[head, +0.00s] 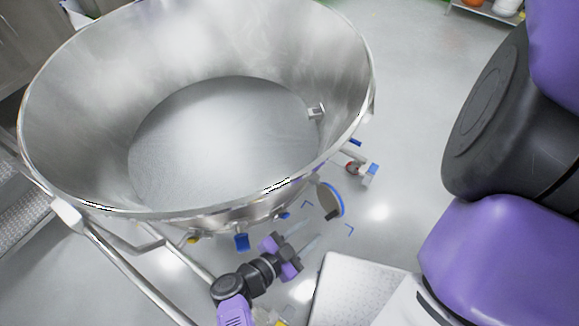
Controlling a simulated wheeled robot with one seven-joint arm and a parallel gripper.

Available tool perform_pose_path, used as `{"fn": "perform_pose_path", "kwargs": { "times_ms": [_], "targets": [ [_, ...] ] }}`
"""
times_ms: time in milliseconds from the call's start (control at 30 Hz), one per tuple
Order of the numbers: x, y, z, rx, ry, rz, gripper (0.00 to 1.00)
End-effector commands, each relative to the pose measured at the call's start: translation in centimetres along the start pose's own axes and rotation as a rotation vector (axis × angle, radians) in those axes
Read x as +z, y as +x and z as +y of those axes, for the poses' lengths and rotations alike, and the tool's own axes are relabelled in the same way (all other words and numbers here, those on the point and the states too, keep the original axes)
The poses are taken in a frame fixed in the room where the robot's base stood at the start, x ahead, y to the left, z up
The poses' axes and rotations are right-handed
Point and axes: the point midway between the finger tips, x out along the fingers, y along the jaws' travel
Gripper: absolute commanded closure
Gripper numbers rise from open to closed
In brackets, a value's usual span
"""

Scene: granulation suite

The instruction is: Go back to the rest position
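My gripper (309,233) is low in the picture, below the near rim of a large steel bowl (60,110). Its two pale fingers are apart with nothing seen between them, and they point up and to the right. A round disc with a blue edge (331,199) is just beyond the fingertips, near the bowl's outer side. I cannot tell whether the fingers touch it. The middle of my arm, between the purple upper links at right and the wrist at bottom, is out of view.
Blue-handled fittings (242,242) and a side valve (366,170) stick out around the bowl. A steel frame tube (118,262) runs at lower left. A pale flat-topped unit (350,285) stands right of my wrist. Open floor (415,110) lies to the right of the bowl.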

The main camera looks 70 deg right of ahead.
Motion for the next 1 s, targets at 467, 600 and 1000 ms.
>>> {"fn": "perform_pose_path", "kwargs": {
  "times_ms": [467,600,1000],
  "targets": [
    [-0.1,0.7,-2.6,-0.092,0.097,-0.027,0.62],
    [-2.8,2.0,-4.9,-0.223,0.155,-0.023,0.62],
    [-7.5,-1.5,-6.3,-0.639,0.068,-0.124,0.62]
  ]
}}
